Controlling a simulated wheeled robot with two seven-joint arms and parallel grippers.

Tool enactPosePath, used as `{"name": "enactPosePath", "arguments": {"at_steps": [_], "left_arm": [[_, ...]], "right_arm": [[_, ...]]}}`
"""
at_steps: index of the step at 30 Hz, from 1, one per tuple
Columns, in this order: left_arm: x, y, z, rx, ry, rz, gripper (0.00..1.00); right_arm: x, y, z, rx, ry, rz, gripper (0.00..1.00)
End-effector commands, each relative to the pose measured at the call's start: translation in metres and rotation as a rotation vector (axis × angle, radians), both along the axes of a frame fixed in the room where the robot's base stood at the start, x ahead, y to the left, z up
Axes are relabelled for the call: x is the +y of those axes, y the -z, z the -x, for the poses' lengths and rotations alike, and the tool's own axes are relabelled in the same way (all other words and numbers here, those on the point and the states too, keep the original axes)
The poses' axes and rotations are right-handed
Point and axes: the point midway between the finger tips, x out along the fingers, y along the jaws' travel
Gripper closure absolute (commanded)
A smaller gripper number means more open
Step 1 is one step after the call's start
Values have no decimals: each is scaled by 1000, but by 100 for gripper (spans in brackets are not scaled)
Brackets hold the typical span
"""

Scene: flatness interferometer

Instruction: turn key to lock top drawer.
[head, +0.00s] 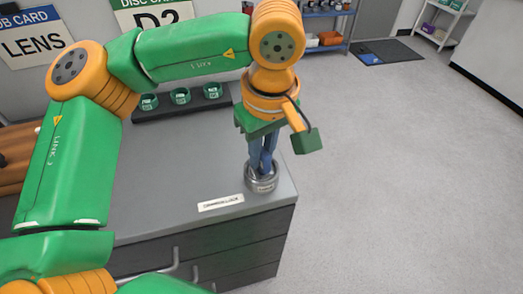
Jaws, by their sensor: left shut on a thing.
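The grey drawer cabinet (180,196) stands below me, with a round silver lock (262,184) on its top near the front right corner. A white label (221,203) lies beside the lock. My left gripper (262,170) points straight down at the lock, its blue fingers shut on the key. The key itself is hidden between the fingers, so I cannot tell which way it is turned. The top drawer (240,229) is in the cabinet front below the lock and looks flush. My right gripper is not in view.
A dark tray (150,115) with several green ring-shaped items stands at the back of the cabinet top. A shelf with bins (325,40) is at the far wall. The floor (400,180) to the right is clear.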

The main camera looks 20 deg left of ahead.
Motion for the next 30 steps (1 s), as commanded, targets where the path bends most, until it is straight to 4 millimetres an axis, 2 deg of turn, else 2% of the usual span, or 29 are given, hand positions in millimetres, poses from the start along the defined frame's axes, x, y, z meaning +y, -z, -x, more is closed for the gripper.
{"name": "enactPosePath", "arguments": {"at_steps": [4,12,15,18,24,30], "left_arm": [[0,0,0,1,-237,-1,100],[0,0,0,0,-299,0,100],[0,0,-1,2,-478,0,100],[0,0,-1,1,-578,-1,100],[0,0,-1,1,-588,-1,100],[0,0,-1,0,-871,-1,100]], "right_arm": [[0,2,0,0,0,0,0],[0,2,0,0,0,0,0],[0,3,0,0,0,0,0],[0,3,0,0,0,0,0],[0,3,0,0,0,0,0],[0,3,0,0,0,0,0]]}}
